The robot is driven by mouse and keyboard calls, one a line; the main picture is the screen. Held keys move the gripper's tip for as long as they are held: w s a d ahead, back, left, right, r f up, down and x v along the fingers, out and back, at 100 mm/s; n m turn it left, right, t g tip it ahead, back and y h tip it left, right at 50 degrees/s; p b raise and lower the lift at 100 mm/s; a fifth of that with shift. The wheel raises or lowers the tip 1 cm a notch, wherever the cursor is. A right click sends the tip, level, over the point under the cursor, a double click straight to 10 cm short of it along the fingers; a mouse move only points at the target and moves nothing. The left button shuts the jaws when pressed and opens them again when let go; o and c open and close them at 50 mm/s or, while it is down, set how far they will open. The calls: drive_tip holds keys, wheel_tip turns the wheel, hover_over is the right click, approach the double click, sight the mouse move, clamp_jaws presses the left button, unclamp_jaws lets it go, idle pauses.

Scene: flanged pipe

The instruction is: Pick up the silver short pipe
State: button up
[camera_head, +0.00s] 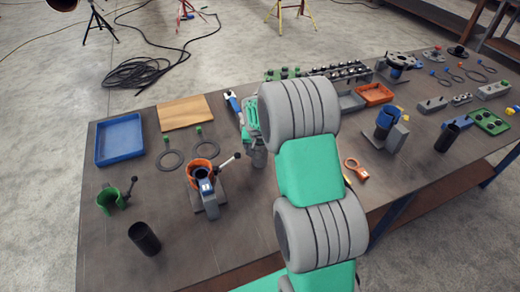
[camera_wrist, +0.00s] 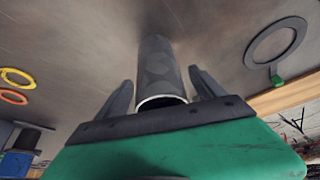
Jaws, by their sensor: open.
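The silver short pipe (camera_wrist: 155,58) is a grey cylinder with a bright near rim in the wrist view. My gripper (camera_wrist: 160,77) is open, with one dark finger on each side of the pipe and visible gaps between fingers and pipe. The pipe's near rim is close to the gripper's palm. In the head view, the pipe (camera_head: 259,156) shows as a small grey piece below my gripper (camera_head: 252,135) on the workbench. My arm hides much of the gripper there.
On the workbench (camera_head: 100,225), an orange clamp fixture (camera_head: 203,171) with a lever stands left of the pipe. A wooden board (camera_head: 185,112), blue tray (camera_head: 120,139) and flat rings (camera_head: 171,160) lie beyond it. A blue clamp fixture (camera_head: 386,119) stands right. The front left bench has free room.

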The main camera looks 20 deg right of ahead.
drive_tip(key=shift+x, duration=0.95)
drive_tip(key=shift+r, duration=0.1)
clamp_jaws()
